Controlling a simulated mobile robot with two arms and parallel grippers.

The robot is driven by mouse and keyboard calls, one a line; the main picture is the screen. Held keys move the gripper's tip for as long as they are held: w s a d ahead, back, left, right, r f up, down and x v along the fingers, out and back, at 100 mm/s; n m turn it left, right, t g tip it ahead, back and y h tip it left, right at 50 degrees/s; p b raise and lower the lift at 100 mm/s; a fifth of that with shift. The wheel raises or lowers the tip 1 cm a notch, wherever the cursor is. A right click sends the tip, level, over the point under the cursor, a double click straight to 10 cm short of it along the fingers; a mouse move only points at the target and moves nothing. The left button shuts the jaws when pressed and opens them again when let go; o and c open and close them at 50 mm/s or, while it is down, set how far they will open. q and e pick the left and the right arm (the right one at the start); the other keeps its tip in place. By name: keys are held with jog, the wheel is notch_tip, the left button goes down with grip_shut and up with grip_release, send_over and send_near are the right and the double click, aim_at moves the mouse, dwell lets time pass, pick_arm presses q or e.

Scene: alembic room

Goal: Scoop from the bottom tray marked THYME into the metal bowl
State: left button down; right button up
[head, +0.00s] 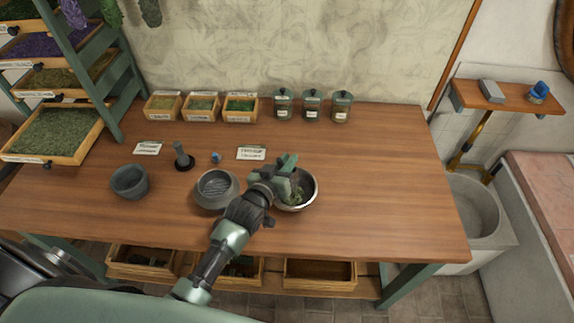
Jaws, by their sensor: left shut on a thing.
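The metal bowl (315,193) stands on the wooden table with some green herb in it. My left gripper (288,172) is over the bowl's left part and hides some of its rim. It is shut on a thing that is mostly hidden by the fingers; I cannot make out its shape. The bottom tray (48,158) of the rack at the left is full of grey-green dried herb. Its front label is too small to read. My right gripper is not in view.
A grey ribbed bowl (216,202) stands just left of the metal bowl, and a dark mortar (130,192) farther left. A pestle-like tool (182,163) stands behind. Three jars (312,108) and small herb boxes (201,114) line the back. The table's right side is clear.

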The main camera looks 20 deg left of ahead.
pick_arm(q)
jog(key=m+t+b, duration=0.2)
jog(key=m+b, duration=0.1)
jog(key=b, duration=0.1)
jog(key=shift+y, duration=0.3)
jog(key=shift+r+m, duration=0.1)
jog(key=shift+m, duration=0.2)
jog(key=shift+r+t+b, duration=0.15)
jog(key=shift+t+b, duration=0.15)
jog(key=shift+b, duration=0.1)
jog(key=shift+r+m, duration=0.2)
jog(key=shift+m, duration=0.1)
